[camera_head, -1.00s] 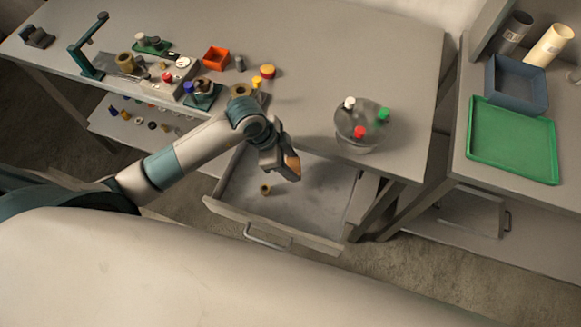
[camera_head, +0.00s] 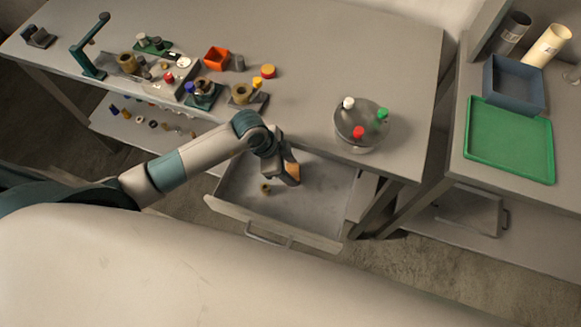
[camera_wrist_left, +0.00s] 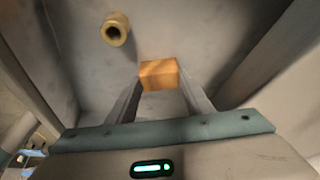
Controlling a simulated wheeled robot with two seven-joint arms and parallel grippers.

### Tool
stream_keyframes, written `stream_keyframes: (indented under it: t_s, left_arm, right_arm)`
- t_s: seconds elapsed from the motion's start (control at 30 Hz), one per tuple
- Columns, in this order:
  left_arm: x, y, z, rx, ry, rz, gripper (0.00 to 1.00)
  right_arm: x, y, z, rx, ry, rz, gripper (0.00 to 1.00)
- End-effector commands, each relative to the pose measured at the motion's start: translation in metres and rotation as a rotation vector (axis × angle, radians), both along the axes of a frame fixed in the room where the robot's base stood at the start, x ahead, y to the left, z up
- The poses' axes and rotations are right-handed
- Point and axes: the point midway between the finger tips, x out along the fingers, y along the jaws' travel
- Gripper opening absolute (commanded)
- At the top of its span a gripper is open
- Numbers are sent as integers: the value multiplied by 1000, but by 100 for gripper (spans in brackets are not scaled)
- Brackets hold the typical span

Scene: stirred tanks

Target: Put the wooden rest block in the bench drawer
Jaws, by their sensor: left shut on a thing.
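The wooden rest block (camera_wrist_left: 158,74) is an orange-brown block between the two fingers of my left gripper (camera_wrist_left: 157,93) in the left wrist view. My left gripper (camera_head: 289,178) is shut on it and holds it over the open bench drawer (camera_head: 318,208). The block's orange side (camera_head: 294,170) shows in the head view, partly hidden by the gripper. The gap between block and drawer floor cannot be judged exactly. My right gripper is not in view.
A small brass-coloured bushing (camera_head: 265,188) lies in the drawer, left of the gripper; it also shows in the left wrist view (camera_wrist_left: 116,29). A round tank (camera_head: 362,125) with coloured caps stands on the bench above. The drawer's right part is clear.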

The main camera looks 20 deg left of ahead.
Motion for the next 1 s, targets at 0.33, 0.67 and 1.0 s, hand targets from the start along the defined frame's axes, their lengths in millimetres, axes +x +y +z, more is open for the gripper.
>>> stream_keyframes:
  t_s: [0.33,0.67,1.0]
  left_arm:
    - [0,0,-1,0,0,0,54]
    - [-1,3,9,-1,0,0,54]
    - [-7,22,55,0,-4,-1,54]
  right_arm:
    - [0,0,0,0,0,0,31]
    - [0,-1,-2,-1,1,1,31]
    - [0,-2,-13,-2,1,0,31]
